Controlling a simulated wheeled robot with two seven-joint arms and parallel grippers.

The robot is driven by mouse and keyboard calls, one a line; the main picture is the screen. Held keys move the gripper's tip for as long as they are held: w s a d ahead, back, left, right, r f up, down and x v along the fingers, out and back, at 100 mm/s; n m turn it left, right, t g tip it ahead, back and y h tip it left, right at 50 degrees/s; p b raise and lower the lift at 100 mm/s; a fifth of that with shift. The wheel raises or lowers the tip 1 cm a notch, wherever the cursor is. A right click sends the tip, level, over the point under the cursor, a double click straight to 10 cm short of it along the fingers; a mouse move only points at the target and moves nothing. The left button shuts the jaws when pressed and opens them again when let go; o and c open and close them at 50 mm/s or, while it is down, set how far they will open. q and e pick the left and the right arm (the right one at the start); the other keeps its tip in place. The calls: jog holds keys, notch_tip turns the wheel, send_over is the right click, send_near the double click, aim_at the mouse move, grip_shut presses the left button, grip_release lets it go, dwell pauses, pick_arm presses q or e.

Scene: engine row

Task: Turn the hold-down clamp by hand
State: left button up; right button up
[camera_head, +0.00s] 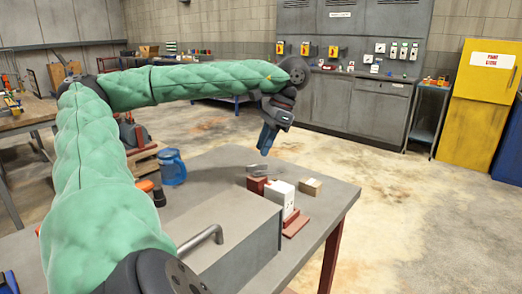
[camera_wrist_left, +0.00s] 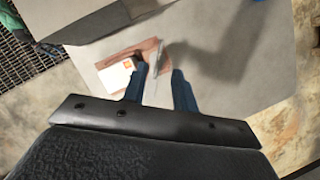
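The hold-down clamp, as far as I can tell, is a grey metal piece (camera_head: 257,170) on a red-brown block (camera_head: 256,185) on the table. A white block (camera_head: 281,194) stands beside it. In the left wrist view the clamp (camera_wrist_left: 153,57) is a thin light strip beside the white block (camera_wrist_left: 114,77). My right gripper is not in view.
The grey table (camera_head: 335,197) has a large grey box (camera_head: 235,235) with a handle in front of the blocks. A small tan block (camera_head: 310,186) lies right of the clamp. The table's right edge is close.

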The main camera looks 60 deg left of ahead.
pick_arm(q)
jog(key=shift+p+v, duration=0.5)
jog(key=shift+v, duration=1.15)
